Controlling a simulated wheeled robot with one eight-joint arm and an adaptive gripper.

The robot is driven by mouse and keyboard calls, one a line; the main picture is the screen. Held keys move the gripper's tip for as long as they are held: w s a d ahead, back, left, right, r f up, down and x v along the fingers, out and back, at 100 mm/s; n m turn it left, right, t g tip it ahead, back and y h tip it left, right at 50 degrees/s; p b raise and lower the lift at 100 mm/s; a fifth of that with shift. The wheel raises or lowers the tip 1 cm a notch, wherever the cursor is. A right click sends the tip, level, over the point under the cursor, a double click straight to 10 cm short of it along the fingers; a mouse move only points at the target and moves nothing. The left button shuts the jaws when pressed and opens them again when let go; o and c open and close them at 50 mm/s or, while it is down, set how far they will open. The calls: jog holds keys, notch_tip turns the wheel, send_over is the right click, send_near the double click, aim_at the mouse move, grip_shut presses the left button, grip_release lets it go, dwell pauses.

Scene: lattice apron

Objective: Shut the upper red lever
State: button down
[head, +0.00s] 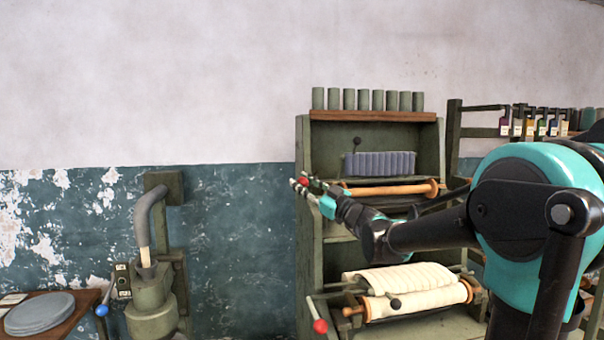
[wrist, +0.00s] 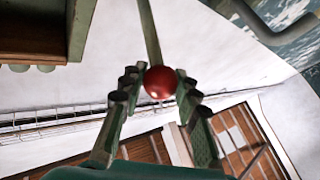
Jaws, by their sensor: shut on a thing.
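The upper red lever shows as a small red ball (head: 304,181) at the left side of the green cabinet, beside its upper roller. In the wrist view the red ball (wrist: 159,82) sits between my fingertips, with its flat green arm running up beyond it. My gripper (head: 311,190) is shut on this ball, with a finger on each side. The fingers and wrist hide most of the lever's arm and pivot in the head view.
A lower red lever (head: 320,326) juts out beside the lower cloth roll (head: 405,280). A blue-knobbed lever (head: 101,310) stands by the green machine (head: 150,295) at left. Grey cylinders (head: 363,99) line the cabinet's top. The wall between machine and cabinet is clear.

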jog(key=shift+s+f, duration=0.25)
jog(key=shift+f, duration=1.15)
jog(key=c, duration=1.1)
grip_release()
jog(key=shift+d, duration=0.1)
jog(key=v, duration=1.2)
